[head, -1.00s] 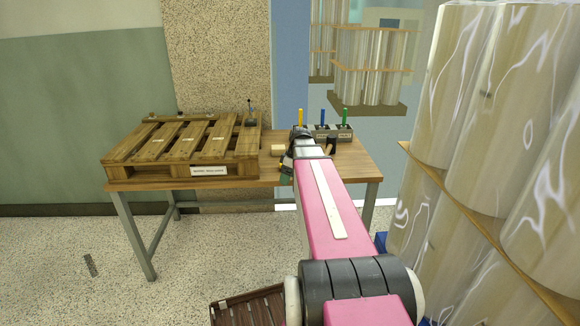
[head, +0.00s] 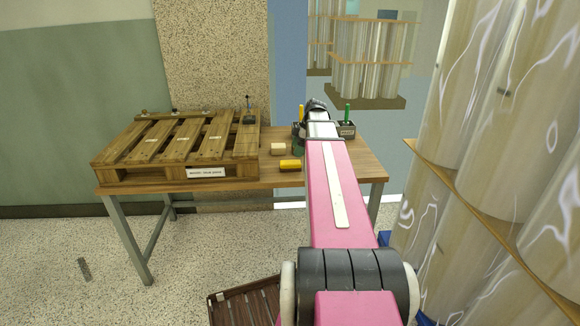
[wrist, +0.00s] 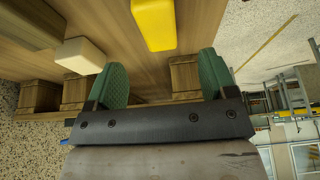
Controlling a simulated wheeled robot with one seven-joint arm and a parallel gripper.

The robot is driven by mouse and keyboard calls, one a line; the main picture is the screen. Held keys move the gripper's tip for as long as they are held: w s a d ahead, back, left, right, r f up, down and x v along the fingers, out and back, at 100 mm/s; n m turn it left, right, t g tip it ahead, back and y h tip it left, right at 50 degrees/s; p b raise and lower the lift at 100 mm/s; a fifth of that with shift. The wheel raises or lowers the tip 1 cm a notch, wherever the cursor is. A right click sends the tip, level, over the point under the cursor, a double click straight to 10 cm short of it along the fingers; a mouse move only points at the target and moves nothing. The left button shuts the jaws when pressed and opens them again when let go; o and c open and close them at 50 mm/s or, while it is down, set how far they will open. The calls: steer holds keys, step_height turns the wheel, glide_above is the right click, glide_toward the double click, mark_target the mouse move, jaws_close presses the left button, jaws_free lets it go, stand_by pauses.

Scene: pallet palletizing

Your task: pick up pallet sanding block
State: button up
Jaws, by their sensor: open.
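A yellow block (head: 290,165) lies on the wooden table near its front edge. A smaller cream block (head: 277,148) lies just behind it. No label shows which one is the sanding block. In the wrist view the yellow block (wrist: 154,22) is ahead of my gripper (wrist: 164,76), roughly in line with the gap between its green fingers. The cream block (wrist: 82,55) is to the left, beyond the left finger. My gripper is open, with nothing held between the fingers. In the head view my arm hides most of the gripper.
A wooden pallet (head: 206,173) with a white label covers the table's left part. Holders with coloured markers (head: 346,130) stand at the table's back right, partly behind my arm. Tall wrapped rolls (head: 480,120) stand close on the right. The tabletop's front right (head: 365,172) is clear.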

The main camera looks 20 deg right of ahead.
mark_target(291, 162)
steer(key=x, duration=0.8)
steer(key=shift+w+f, duration=0.1)
steer(key=shift+f, duration=0.05)
steer(key=c, duration=1)
